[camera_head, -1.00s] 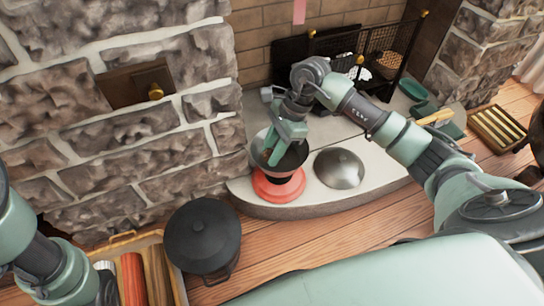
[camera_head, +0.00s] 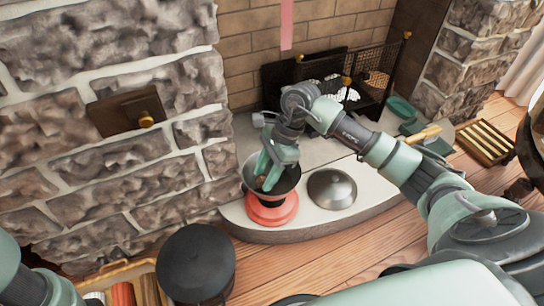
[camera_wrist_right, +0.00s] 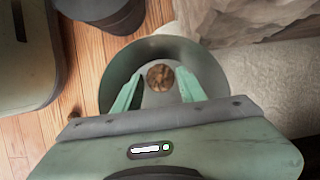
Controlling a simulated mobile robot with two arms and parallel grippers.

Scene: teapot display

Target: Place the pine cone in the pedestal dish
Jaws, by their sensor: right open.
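The pedestal dish (camera_head: 271,210) has a dark bowl on a red base and stands at the hearth's front edge. The dish also shows in the right wrist view as a wide round bowl (camera_wrist_right: 112,72). The pine cone (camera_wrist_right: 160,77) is small, round and brown. It appears inside the bowl, near its middle. My right gripper (camera_head: 263,180) reaches down into the bowl. In the wrist view the right gripper's fingers (camera_wrist_right: 158,88) are open and apart, one on each side of the cone, with gaps visible. My left gripper is out of view.
A domed metal lid (camera_head: 332,188) lies right of the dish on the pale hearth (camera_head: 293,228). A black pot (camera_head: 196,263) stands on the wood floor in front. The stone wall (camera_head: 120,180) rises close at left. A fire screen (camera_head: 375,75) stands behind.

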